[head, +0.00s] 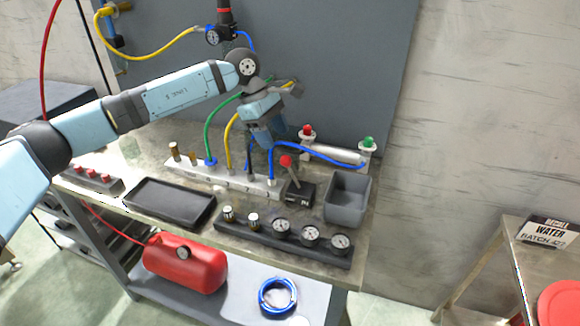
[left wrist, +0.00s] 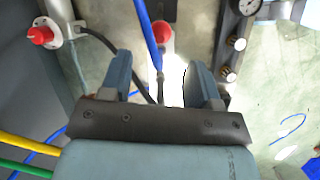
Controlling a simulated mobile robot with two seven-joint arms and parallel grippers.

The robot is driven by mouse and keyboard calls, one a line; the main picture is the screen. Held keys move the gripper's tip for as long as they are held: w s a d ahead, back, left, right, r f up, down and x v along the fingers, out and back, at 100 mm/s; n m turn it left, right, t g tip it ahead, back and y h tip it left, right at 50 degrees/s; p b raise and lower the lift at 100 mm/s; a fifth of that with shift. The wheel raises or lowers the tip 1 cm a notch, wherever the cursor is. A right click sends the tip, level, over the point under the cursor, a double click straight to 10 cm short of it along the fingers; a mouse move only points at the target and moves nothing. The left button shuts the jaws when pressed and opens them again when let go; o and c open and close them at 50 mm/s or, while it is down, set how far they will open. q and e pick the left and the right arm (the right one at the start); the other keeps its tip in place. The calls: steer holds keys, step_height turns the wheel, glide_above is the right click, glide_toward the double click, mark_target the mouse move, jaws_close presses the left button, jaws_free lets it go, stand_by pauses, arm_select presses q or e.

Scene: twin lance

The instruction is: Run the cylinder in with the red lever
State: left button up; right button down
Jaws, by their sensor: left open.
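The red lever (head: 287,161) has a round red knob on a stick that rises from a black valve block (head: 299,193) at the right end of the manifold. The silver cylinder (head: 335,153) lies behind it, between a red-capped mount (head: 307,132) and a green-capped mount (head: 368,143). My left gripper (head: 272,143) hangs behind and left of the lever, pointing down. In the left wrist view my left gripper (left wrist: 160,82) is open and empty. The red knob (left wrist: 162,32) shows beyond and between its fingertips, apart from them. My right gripper is not in view.
A blue hose (head: 315,158) arches beside the lever to the cylinder; it crosses close to the fingers in the left wrist view (left wrist: 147,35). A grey bin (head: 346,202) stands right of the lever. A gauge strip (head: 270,240) and black tray (head: 170,203) lie in front.

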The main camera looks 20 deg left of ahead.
mark_target(287, 162)
arm_select(q)
steer(key=x, duration=1)
steer(key=shift+c, duration=0.2)
steer(key=shift+r, duration=0.1)
jaws_close()
